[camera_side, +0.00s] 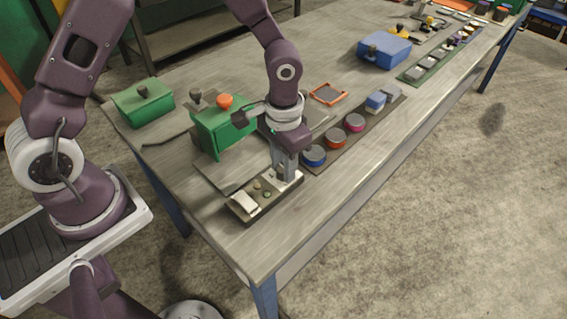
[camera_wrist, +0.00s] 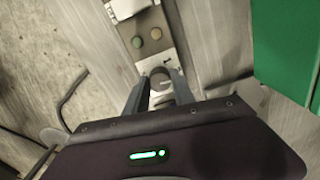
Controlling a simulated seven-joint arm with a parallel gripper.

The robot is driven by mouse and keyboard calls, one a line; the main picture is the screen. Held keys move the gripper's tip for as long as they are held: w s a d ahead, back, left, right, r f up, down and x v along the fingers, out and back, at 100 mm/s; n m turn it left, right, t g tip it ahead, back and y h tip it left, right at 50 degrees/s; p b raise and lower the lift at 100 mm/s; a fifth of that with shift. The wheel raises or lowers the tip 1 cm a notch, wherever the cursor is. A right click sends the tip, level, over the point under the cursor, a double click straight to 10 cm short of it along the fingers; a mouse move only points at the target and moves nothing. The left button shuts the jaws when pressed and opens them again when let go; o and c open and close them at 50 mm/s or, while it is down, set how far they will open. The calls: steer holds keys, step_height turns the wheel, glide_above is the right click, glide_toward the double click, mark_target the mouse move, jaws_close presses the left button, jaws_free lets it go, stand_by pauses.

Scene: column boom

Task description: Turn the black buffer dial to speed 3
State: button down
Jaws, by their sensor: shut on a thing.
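The control box (camera_side: 258,211) stands near the table's front edge, with a pale top plate and dark sides. The black dial (camera_wrist: 160,79) sits on its top plate between my two fingers in the wrist view. A small dark mark shows on the plate beside it, but I cannot read any speed numbers or the dial's setting. My gripper (camera_side: 285,173) points down over the box's right end and is shut on the dial. In the side view my fingers mostly hide the dial. The gripper also shows in the wrist view (camera_wrist: 160,92).
The box also carries a green button (camera_wrist: 137,42), a tan button (camera_wrist: 155,33) and a white part (camera_side: 243,203). A green box (camera_side: 222,135) with an orange knob stands close behind. A strip with blue (camera_side: 314,155), orange and pink-red round pieces lies to the right.

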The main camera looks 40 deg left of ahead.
steer(key=m, duration=0.4)
steer(key=shift+m, duration=1.5)
steer(key=c, duration=1.1)
jaws_free()
steer(key=shift+o, duration=0.2)
step_height(320, 180, up, 7)
steer(key=shift+r, duration=0.1)
